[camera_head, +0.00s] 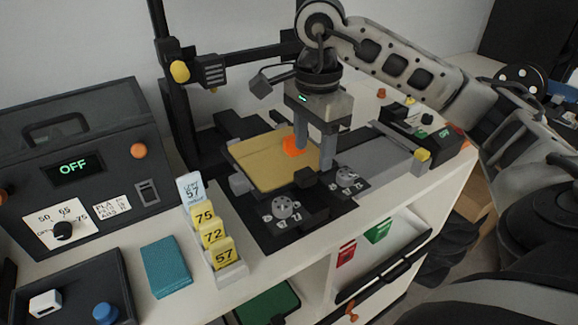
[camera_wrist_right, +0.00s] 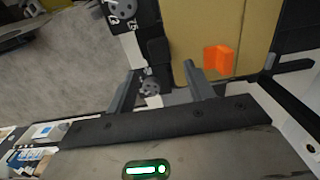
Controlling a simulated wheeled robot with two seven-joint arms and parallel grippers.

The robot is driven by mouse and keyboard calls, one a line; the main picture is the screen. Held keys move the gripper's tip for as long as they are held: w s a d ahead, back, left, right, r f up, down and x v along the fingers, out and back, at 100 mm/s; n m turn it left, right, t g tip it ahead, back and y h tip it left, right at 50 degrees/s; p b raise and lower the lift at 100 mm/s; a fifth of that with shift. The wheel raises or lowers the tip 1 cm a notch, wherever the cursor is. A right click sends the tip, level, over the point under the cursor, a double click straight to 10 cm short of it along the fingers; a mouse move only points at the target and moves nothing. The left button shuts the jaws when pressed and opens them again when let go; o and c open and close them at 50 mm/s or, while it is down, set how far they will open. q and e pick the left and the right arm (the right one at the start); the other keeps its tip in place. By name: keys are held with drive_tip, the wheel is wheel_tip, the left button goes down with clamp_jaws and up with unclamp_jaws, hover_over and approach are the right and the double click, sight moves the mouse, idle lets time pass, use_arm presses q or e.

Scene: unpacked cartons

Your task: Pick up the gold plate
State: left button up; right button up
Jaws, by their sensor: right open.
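The gold plate (camera_head: 268,168) lies flat on the black bed of a printer-like machine in the head view. An orange piece (camera_head: 293,147) stands on it, near its right side. My right gripper (camera_head: 313,162) is open above the plate's right edge, fingers pointing down, with nothing seen between them. In the right wrist view the gold plate (camera_wrist_right: 188,28) fills the upper right, with the orange piece (camera_wrist_right: 218,60) on it. There my right gripper (camera_wrist_right: 158,90) shows both fingers apart, the right one near the plate's edge. My left gripper is not in view.
A dark box reading OFF (camera_head: 72,168) stands at left. A holder with numbered cards (camera_head: 212,236), a teal block (camera_head: 166,267) and a black tray (camera_head: 122,290) lie in front. Black blocks and knobs (camera_head: 283,208) line the bed's front edge. The machine's upright frame (camera_head: 166,90) rises behind.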

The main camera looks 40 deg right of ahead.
sight(306, 172)
drive_tip(key=f, duration=0.2)
drive_tip(key=a+f, duration=0.1)
drive_tip(key=shift+w+f+p, duration=0.15)
drive_tip(key=shift+f+p, duration=0.2)
drive_tip(key=shift+f, duration=0.45)
clamp_jaws()
wheel_tip(306, 172, up, 10)
drive_tip(key=p, duration=0.1)
